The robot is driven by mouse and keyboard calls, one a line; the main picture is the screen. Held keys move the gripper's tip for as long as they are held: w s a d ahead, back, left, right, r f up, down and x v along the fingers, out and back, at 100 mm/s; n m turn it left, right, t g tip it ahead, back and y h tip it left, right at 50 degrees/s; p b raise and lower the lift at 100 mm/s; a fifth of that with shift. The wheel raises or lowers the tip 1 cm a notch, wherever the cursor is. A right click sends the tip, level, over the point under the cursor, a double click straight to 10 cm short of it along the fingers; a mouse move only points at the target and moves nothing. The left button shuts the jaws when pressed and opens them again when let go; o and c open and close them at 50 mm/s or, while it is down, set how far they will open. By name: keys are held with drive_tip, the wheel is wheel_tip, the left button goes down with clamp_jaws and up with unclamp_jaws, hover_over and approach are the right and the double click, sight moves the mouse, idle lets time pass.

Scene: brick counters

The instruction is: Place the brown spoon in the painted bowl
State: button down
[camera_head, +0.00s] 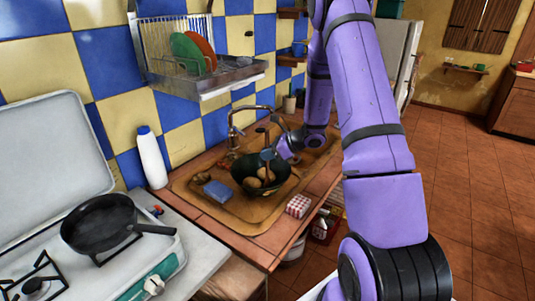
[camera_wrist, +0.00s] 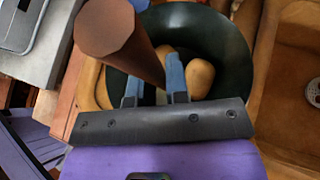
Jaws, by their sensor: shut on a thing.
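The brown spoon (camera_wrist: 115,35) is held in my gripper (camera_wrist: 155,82), its thick handle end rising toward the wrist camera. Its lower part is hidden by the fingers and the bowl. The dark green bowl (camera_wrist: 235,50) lies just beyond and under the fingers, with several round tan items (camera_wrist: 200,76) inside. In the head view my gripper (camera_head: 267,156) is over the bowl (camera_head: 246,183), pointing down into it. I cannot tell whether the spoon touches the bowl or its contents. No painting on the bowl can be made out.
A blue sponge (camera_head: 217,190) and a red-checked box (camera_head: 298,206) are close by. A white bottle (camera_head: 152,158) and a stove with a black pan (camera_head: 98,222) are at left.

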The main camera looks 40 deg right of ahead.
drive_tip(key=shift+f, duration=0.15)
drive_tip(key=c, duration=1.1)
unclamp_jaws()
